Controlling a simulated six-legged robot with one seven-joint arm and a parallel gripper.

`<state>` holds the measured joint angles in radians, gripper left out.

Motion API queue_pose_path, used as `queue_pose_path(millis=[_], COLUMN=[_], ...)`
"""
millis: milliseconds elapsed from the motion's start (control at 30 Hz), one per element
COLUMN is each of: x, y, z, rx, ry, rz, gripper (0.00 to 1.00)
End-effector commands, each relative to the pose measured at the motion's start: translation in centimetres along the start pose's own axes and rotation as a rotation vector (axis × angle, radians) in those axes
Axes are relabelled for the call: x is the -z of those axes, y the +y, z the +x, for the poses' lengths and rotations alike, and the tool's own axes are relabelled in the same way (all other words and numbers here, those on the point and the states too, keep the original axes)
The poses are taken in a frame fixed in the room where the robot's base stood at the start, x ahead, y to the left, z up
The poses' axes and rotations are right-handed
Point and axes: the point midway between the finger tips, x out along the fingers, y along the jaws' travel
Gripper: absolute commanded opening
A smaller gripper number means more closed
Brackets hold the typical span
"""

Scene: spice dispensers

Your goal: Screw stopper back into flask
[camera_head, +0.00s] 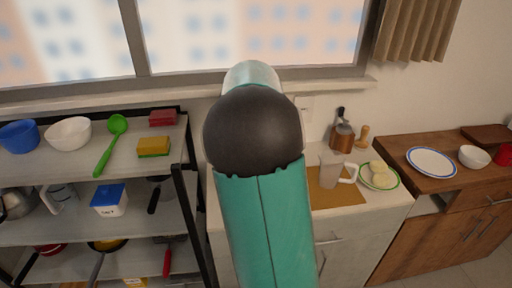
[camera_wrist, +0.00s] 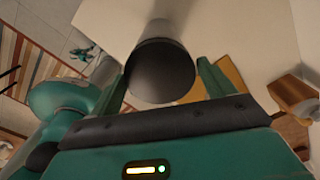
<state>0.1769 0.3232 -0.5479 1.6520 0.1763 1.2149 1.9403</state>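My gripper (camera_wrist: 163,76) shows in the wrist view as two green fingers, one on each side of a dark grey round object (camera_wrist: 160,72). The fingers appear to press on its sides. It has a broad dark face toward the camera and a lighter cylindrical part behind; I take it to be the stopper, but cannot tell surely. In the head view my own arm covers the middle, so the gripper and what it holds are hidden there. I cannot make out the flask for certain in either view.
A loaded shelf rack (camera_head: 187,206) stands left; a wooden counter (camera_head: 398,149) stands right. The wrist view shows bare pale countertop (camera_wrist: 240,30).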

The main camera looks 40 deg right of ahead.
Motion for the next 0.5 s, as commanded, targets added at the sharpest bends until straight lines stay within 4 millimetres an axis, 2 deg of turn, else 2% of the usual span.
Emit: queue_pose_path(millis=[33,67,367,500], x=[0.0,0.0,0.0,0.0], y=[0.0,0.0,0.0,-0.1], z=[0.0,0.0,-0.1,-1.1], rx=[0.0,0.0,0.0,0.002], ry=[0.0,0.0,0.0,-0.001], rz=[0.0,-0.001,-0.002,-0.002], gripper=[0.92,0.98,0.98,0.98])
